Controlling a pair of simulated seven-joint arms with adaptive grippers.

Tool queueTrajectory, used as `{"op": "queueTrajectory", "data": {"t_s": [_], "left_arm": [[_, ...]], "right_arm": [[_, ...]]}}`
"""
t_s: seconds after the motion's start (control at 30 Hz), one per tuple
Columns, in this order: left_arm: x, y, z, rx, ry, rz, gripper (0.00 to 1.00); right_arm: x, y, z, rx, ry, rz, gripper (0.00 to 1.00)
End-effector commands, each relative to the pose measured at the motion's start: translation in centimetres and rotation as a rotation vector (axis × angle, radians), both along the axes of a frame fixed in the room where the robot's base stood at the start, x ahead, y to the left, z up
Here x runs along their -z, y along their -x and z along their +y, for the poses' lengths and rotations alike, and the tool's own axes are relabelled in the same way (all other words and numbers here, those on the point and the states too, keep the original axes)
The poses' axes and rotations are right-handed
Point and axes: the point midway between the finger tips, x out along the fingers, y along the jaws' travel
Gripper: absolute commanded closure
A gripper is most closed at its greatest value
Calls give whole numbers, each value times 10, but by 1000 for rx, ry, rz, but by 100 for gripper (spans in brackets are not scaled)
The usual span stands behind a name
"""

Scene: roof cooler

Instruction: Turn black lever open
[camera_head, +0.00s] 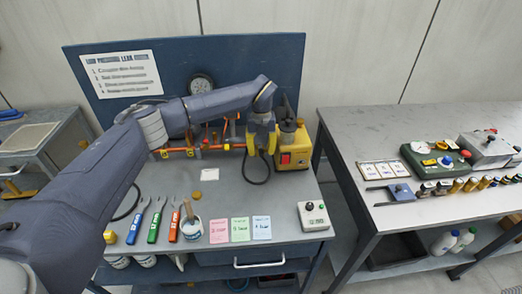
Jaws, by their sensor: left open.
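A copper-orange pipe (200,150) with several small red and orange handles runs across the back of the blue workbench. My left arm reaches over the bench from the left. My left gripper (261,150) points down at the right end of the pipe, just left of the yellow machine (294,150) with a red switch. Its jaws are open, with a yellowish finger on each side. I cannot make out a black lever; the gripper and arm cover part of the pipe. Whether the gripper touches anything is too small to tell. My right gripper is out of view.
A dark hose loop hangs below the gripper. Wrenches with blue, green and red handles (174,226), a cup (192,228), coloured cards (240,229) and a button box (314,215) lie along the front. A gauge (200,84) is on the back panel. A grey table (350,150) stands right.

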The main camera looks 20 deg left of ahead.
Motion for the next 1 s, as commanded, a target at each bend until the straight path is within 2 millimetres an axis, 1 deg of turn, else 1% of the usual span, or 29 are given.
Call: {"op": "queueTrajectory", "data": {"t_s": [0.17,0.47,0.8,1.0], "left_arm": [[5,0,0,0,0,0,62],[6,0,0,0,0,0,61],[6,0,0,0,0,-1,100],[6,0,0,1,0,-1,100]], "right_arm": [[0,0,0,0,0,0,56],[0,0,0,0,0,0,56],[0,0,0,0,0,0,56],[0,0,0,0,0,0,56]]}}
